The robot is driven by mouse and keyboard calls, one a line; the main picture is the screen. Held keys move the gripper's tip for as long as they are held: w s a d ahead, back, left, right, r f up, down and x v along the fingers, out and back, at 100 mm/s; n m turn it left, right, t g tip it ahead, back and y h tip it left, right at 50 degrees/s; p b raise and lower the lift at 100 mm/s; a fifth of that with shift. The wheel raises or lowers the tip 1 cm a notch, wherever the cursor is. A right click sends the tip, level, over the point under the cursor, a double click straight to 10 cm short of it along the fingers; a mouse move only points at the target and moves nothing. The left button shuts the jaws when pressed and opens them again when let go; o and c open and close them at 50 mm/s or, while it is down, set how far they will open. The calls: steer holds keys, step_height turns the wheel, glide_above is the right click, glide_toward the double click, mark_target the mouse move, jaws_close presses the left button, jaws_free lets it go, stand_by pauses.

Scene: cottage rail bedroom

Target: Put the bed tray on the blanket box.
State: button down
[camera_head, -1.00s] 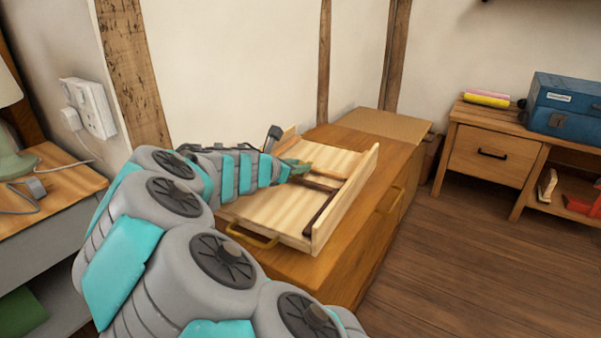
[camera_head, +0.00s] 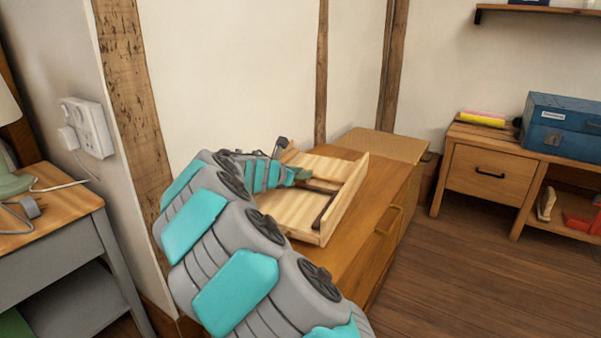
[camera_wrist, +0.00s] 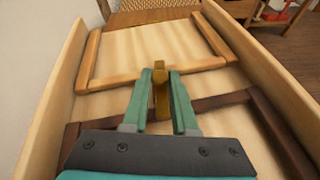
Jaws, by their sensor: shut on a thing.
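The bed tray (camera_head: 330,205) is pale wood with raised side walls and light and dark wooden bars across its inner face. It lies about level over the top of the orange-brown wooden blanket box (camera_head: 385,188); I cannot tell whether it rests fully on it. In the wrist view the tray (camera_wrist: 190,52) fills most of the picture. My gripper (camera_wrist: 161,92), with green fingers, is shut on a brass-coloured upright piece at the tray's middle. In the head view my gripper (camera_head: 301,175) reaches in from the left, and my arm hides the tray's near left part.
A woven panel (camera_head: 385,145) covers the box's far end. A wall and timber posts (camera_head: 321,75) stand behind. A bedside table (camera_head: 50,215) is at left, a low cabinet (camera_head: 490,172) with a blue case (camera_head: 565,120) at right. The floor right of the box is clear.

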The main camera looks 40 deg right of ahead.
steer(key=shift+f, duration=1.1)
steer(key=c, duration=0.7)
jaws_free()
steer(key=shift+f, duration=0.1)
steer(key=shift+a, duration=0.1)
step_height(320, 180, up, 5)
steer(key=p, duration=0.1)
glide_above(279, 202)
steer(key=shift+a+f, duration=0.15)
